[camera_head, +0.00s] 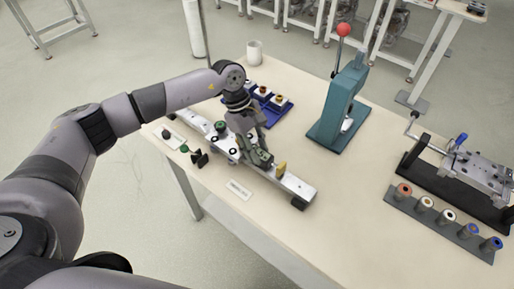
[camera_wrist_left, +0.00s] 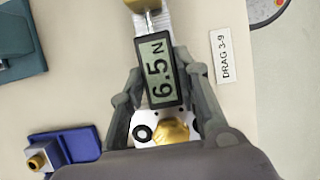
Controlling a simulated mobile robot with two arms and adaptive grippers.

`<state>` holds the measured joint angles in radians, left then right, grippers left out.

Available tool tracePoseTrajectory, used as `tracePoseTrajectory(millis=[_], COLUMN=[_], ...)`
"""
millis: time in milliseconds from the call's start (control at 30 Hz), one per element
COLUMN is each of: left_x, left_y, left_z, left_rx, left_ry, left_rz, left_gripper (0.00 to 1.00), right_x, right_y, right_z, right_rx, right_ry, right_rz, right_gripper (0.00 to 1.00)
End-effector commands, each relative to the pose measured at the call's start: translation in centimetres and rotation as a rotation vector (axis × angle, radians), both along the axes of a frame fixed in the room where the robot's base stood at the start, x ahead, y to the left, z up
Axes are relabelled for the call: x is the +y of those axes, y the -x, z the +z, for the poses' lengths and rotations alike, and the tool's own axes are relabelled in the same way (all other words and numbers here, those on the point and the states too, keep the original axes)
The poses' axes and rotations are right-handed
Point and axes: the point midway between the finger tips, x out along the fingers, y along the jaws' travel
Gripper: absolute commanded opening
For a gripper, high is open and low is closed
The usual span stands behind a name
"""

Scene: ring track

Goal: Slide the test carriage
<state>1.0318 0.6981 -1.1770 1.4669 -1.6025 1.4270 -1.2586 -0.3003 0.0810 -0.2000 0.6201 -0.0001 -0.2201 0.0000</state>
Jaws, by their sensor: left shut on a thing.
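The pale rail track (camera_head: 297,186) lies diagonally across the near left part of the table. My left gripper (camera_head: 257,157) is on the track, closer to its right end, and is shut on the test carriage. In the left wrist view, the gripper's fingers (camera_wrist_left: 158,75) stand on both sides of the carriage's dark display (camera_wrist_left: 160,72), which reads 6.5 N. A gold knob (camera_wrist_left: 172,131) is close to the palm. A yellow piece (camera_head: 281,170) sits on the track just right of the gripper. The fingers partly hide the carriage. My right gripper is not in view.
A white label (camera_head: 238,189) lies before the track, reading DRAG 3-9 in the wrist view (camera_wrist_left: 226,56). Behind are a blue tray (camera_head: 272,113), white cup (camera_head: 254,52) and teal press (camera_head: 340,105). A crank fixture (camera_head: 462,172) and ring strip (camera_head: 437,222) stand right. The front middle is clear.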

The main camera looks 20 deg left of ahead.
Motion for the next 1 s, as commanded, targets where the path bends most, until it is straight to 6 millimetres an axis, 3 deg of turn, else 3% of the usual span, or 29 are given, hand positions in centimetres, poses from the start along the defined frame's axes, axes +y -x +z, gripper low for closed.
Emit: tracePoseTrajectory(millis=[167, 433, 833, 867, 1000], left_x=[1.0, 4.7, 5.4, 5.4, 5.3], left_y=[-0.5, -1.9, -2.0, -2.0, -2.0], left_z=[-0.4, -0.4, 0.1, 0.1, 0.1], left_rx=[-0.003, -0.005, -0.004, -0.004, -0.003], left_ry=[-0.001, -0.002, -0.003, -0.003, -0.002], left_rz=[0.004, 0.006, 0.002, 0.002, 0.002], left_gripper=[0.0, 0.0, 0.0, 0.3, 0.4], right_x=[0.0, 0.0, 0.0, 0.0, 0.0], right_y=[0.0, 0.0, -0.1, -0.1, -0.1], right_z=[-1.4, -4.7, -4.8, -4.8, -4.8], right_rx=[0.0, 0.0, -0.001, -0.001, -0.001], right_ry=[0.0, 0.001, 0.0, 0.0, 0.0], right_rz=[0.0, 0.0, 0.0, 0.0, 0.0], right_gripper=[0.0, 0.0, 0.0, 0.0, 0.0])
